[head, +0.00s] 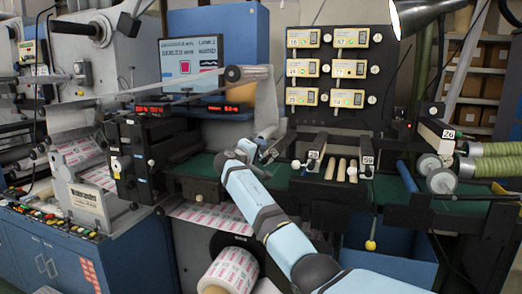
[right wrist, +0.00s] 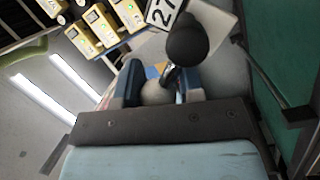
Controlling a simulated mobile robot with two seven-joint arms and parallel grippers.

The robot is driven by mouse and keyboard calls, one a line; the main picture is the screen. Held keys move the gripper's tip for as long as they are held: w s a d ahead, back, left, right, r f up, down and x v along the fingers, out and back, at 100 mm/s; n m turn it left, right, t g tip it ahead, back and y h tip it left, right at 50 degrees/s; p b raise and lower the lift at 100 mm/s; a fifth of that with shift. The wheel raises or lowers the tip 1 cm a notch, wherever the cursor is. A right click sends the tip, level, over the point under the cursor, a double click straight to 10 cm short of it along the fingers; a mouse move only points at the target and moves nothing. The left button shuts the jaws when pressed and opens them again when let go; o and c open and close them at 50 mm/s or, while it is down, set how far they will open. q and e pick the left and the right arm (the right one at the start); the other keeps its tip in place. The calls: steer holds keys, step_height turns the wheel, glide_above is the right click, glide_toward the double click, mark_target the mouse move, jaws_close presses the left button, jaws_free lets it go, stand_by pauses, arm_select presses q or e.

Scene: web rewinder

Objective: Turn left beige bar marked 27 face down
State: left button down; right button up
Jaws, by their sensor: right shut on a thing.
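The beige bar (right wrist: 216,22) shows at the top of the right wrist view, tilted, with its black-on-white "27" label (right wrist: 163,12) facing the camera. A black ball (right wrist: 187,43) on a short shiny stem stands in front of it. My right gripper (right wrist: 158,82) is shut on a pale grey round knob (right wrist: 157,93) beside the stem. In the head view my right gripper (head: 262,152) is at the left end of the green bed, below a pale upright piece (head: 267,103); the label is not readable there. My left gripper is not in view.
A bar marked 26 (head: 437,128) stands at the right near green rolls (head: 490,160). Short beige rods (head: 341,168) lie between two numbered labels. A panel of yellow boxes (head: 340,69) rises behind. A lamp (head: 416,14) overhangs, and a printed roll (head: 231,270) sits below.

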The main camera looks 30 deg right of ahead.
steer(key=n, duration=0.1)
steer(key=f+n, duration=0.1)
steer(key=n, duration=0.1)
steer(key=shift+w+a+f+t, duration=0.2)
steer(key=shift+w+f+t, duration=0.05)
steer(key=shift+w+t, duration=0.05)
steer(key=n, duration=0.2)
steer(key=n+t, duration=0.1)
steer(key=n, duration=0.1)
steer(key=f+n+t, duration=0.1)
steer(key=n, duration=0.2)
steer(key=shift+w+a+h, duration=0.2)
steer(key=shift+w+h, duration=0.15)
steer(key=shift+h, duration=0.05)
steer(key=shift+f+n, duration=0.2)
steer(key=shift+n, duration=0.5)
steer(key=shift+w+t, duration=0.1)
steer(key=shift+t, duration=0.2)
steer(key=o, duration=0.9)
steer(key=shift+f, duration=0.1)
steer(key=shift+f, duration=0.1)
